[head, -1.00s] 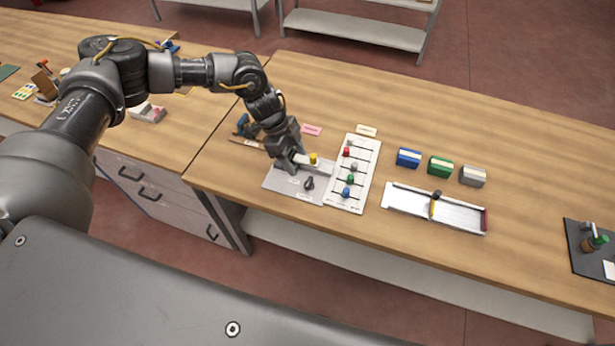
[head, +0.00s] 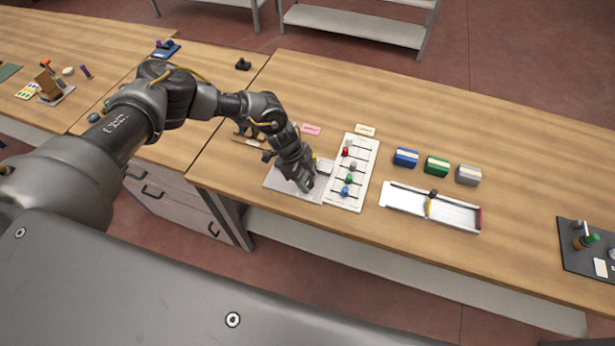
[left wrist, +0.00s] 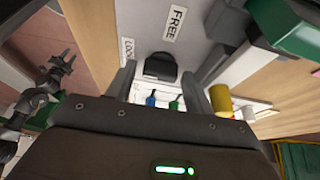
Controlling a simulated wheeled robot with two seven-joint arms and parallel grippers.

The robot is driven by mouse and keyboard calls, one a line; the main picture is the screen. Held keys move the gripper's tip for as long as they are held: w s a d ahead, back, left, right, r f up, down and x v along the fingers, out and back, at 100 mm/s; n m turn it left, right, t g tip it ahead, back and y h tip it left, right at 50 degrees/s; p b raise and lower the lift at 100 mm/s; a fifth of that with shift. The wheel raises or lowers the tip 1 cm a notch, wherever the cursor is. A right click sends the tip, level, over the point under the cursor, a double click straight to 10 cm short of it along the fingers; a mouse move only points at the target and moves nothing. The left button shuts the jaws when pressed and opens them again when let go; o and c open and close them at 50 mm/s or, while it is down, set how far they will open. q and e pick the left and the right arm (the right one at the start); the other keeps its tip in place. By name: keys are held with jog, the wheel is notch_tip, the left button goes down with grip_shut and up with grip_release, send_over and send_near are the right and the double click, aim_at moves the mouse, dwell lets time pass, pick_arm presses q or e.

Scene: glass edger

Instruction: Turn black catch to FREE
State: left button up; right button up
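The black catch (left wrist: 160,67) sits on a light grey plate (head: 281,181) on the bench. In the left wrist view it lies between the fingertips of my left gripper (left wrist: 160,88), which are apart with gaps visible on both sides. A FREE label (left wrist: 175,23) and a LOCK label (left wrist: 127,50) are on the plate near the catch. In the head view my left gripper (head: 307,186) is low over the plate and hides the catch. My right gripper does not show in the head view.
A white panel (head: 364,165) with coloured knobs stands right beside the plate. A yellow knob (left wrist: 220,98) is close to one finger. A white tray (head: 455,213) and blue, green and grey boxes (head: 437,166) are farther right. Bare bench lies behind them.

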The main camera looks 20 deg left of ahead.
pick_arm(q)
jog(key=c, duration=0.8)
jog(key=shift+w+f+m+b, duration=0.15)
jog(key=shift+m+b, duration=0.25)
jog(key=shift+b, duration=0.5)
jog(key=m+g+y+b, duration=0.1)
jog(key=m+b, duration=0.2)
jog(key=b, duration=0.2)
jog(key=m+g+y+b, duration=0.1)
jog(key=m+b, duration=0.3)
jog(key=b, duration=0.2)
jog(key=m+g+b, duration=0.1)
jog(key=m+b, duration=0.3)
jog(key=b, duration=0.1)
jog(key=shift+w+d+f+g+y+b, duration=0.1)
jog(key=shift+w+d+g+y+b, duration=0.1)
jog(key=shift+g+y+b, duration=0.15)
jog(key=m+y+b, duration=0.1)
jog(key=m, duration=0.2)
jog(key=shift+r, duration=0.2)
jog(key=shift+d+r+m+y, duration=0.1)
jog(key=shift+m+y, duration=0.45)
jog(key=shift+m, duration=0.95)
jog(key=o, duration=1)
jog(key=shift+g, duration=0.25)
jog(key=p+v, duration=0.6)
jog(key=v, duration=0.4)
jog(key=shift+d+r, duration=0.1)
jog(key=shift+r, duration=0.3)
